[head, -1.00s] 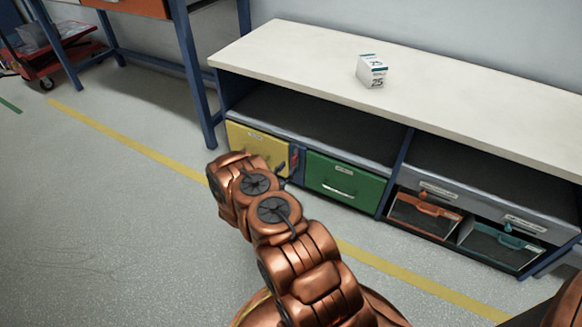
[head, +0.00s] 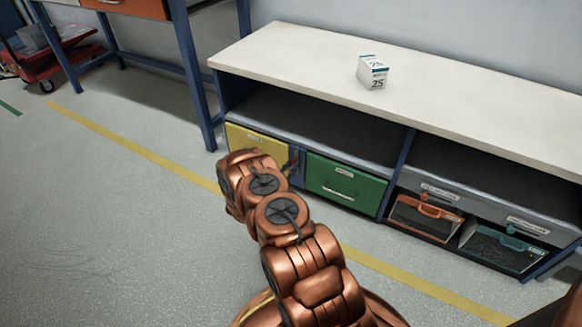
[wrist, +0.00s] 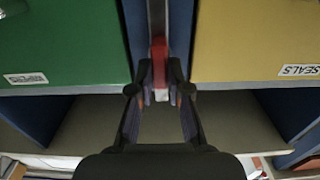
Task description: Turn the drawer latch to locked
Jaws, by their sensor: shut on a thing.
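The red drawer latch (wrist: 159,52) sits on the blue post between the green drawer (wrist: 60,45) and the yellow drawer (wrist: 255,40) in the wrist view, which is upside down relative to the head view. My gripper (wrist: 160,84) has its two fingertips on either side of the latch's pale end and is shut on it. In the head view, the yellow drawer (head: 255,140) and the green drawer (head: 345,181) are closed. There my arm hides most of the gripper and latch, so the latch's exact angle is hard to tell.
A white-topped bench (head: 300,55) holds a small white box (head: 373,72). Orange bin (head: 425,215) and teal bin (head: 505,250) stand at the lower right. Open shelf space lies above the drawers. The floor left of my arm is clear, with a yellow line (head: 130,143).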

